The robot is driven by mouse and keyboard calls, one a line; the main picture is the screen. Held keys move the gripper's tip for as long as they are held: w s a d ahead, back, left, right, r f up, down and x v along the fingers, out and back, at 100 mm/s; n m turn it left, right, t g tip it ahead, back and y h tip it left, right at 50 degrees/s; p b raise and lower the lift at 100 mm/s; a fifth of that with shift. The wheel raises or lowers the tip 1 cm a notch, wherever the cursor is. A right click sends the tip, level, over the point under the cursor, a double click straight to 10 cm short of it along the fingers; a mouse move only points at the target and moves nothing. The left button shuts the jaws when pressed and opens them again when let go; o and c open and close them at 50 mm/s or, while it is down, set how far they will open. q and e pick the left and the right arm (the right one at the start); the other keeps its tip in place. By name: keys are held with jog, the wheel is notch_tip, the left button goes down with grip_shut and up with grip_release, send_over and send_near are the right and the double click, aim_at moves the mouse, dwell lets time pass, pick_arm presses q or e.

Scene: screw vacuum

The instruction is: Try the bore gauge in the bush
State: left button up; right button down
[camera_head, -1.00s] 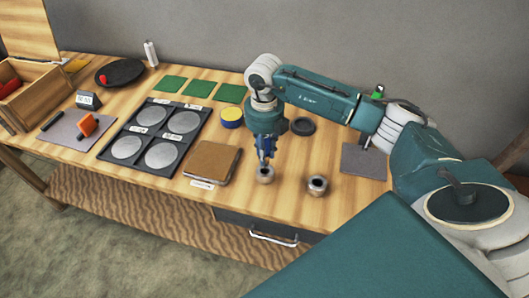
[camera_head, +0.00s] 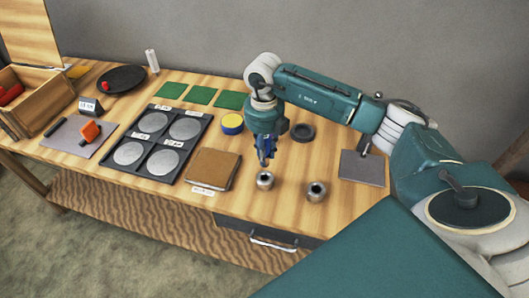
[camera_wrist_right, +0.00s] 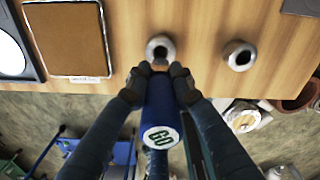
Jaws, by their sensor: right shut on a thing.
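My right gripper (camera_head: 264,150) is shut on the blue bore gauge and holds it above the table. In the right wrist view the blue gauge (camera_wrist_right: 161,112) is between the fingers, with a white end marked GO facing the camera. A grey metal bush (camera_head: 265,182) stands on the table just below the gauge, its dark bore showing; it also shows in the right wrist view (camera_wrist_right: 160,44). The gauge's lower end looks clear of the bush. A second similar bush (camera_head: 316,191) stands to the right. My left gripper is not in view.
A black tray (camera_head: 155,144) with several grey discs is further left. A grey mat (camera_head: 362,168) lies to the right, and a dark ring (camera_head: 302,132) and yellow-topped tin (camera_head: 232,123) behind.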

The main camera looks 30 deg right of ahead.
jog(key=n, duration=0.1)
jog(key=n+b, duration=0.1)
jog(key=n, duration=0.1)
jog(key=shift+f, duration=0.35)
jog(key=n+b, duration=0.1)
jog(key=n, duration=0.2)
jog(key=shift+f+b, duration=2.35)
jog(key=shift+f, duration=0.5)
jog(key=shift+f, duration=0.35)
jog(key=shift+s+b, duration=0.1)
jog(key=shift+b, duration=0.2)
dwell(1.1)
jog(key=shift+d+r, duration=0.1)
jog(key=shift+d, duration=0.05)
dwell(2.3)
